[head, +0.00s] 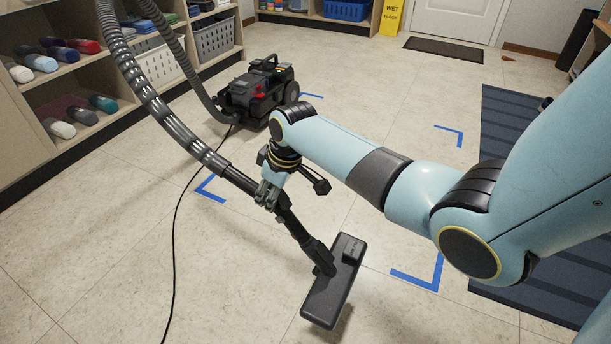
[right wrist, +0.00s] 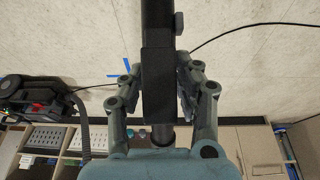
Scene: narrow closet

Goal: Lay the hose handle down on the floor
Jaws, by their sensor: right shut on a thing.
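The hose handle (head: 240,180) is a dark tube joining the grey ribbed hose (head: 150,95) to a flat black floor head (head: 335,290). My right gripper (head: 268,193) is shut around the tube, which slants down to the right. In the right wrist view the black handle (right wrist: 157,85) runs between the two fingers of my right gripper (right wrist: 158,90). The floor head is low over the tiles; I cannot tell whether it touches them. The black vacuum (head: 262,95) with red parts stands behind on the floor. My left gripper does not show.
Blue corner marks (head: 210,188) outline a patch of open tile floor around the handle. A thin black cable (head: 174,235) runs along the floor. A dark blue striped mat (head: 510,120) lies at right, and a yellow wet-floor sign (head: 391,17) stands at the back.

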